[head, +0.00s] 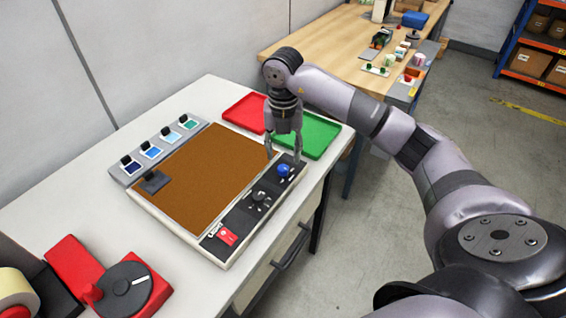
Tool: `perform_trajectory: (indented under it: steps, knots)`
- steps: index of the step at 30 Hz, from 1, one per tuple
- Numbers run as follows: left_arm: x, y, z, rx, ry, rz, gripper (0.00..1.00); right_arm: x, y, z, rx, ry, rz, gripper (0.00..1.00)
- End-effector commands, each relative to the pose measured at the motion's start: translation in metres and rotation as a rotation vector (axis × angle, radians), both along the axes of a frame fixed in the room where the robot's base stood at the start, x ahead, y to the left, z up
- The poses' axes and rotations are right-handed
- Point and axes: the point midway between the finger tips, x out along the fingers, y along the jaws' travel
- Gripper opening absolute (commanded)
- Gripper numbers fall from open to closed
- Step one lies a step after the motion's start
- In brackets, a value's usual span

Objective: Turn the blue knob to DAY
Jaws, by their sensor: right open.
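The blue knob (284,170) sits at the far end of the dark control strip (236,214) on the right side of a brown-topped panel (205,175). My right gripper (284,157) points down over that end of the strip. Its fingers are open, and it is just above or around the blue knob; I cannot tell whether they touch it. The DAY mark and the knob's pointer are too small to read. My left gripper is not in view.
A black knob (259,196) and a red switch (227,237) share the strip. A red tray (246,112) and a green tray (317,134) lie behind. A red device with a dark dial (124,285) stands front left. Colored swatches (152,150) line the panel's left.

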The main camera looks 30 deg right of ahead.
Motion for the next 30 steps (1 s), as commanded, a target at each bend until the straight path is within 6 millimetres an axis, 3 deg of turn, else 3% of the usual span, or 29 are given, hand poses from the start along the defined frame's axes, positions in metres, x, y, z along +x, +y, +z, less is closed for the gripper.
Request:
perform_trajectory:
  steps: [6, 12, 21, 30]
  knots:
    - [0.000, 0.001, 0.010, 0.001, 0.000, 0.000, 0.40, 0.000, 0.000, -0.037, 0.002, 0.002, -0.001, 0.45]
    - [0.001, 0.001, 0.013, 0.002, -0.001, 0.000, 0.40, 0.000, 0.001, -0.054, 0.002, 0.000, -0.001, 0.45]
    - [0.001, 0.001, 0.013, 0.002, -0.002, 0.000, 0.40, 0.000, 0.000, -0.056, 0.002, -0.001, 0.000, 0.45]
    - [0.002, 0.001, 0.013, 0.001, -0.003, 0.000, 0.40, 0.000, 0.000, -0.056, 0.002, -0.001, 0.000, 0.25]
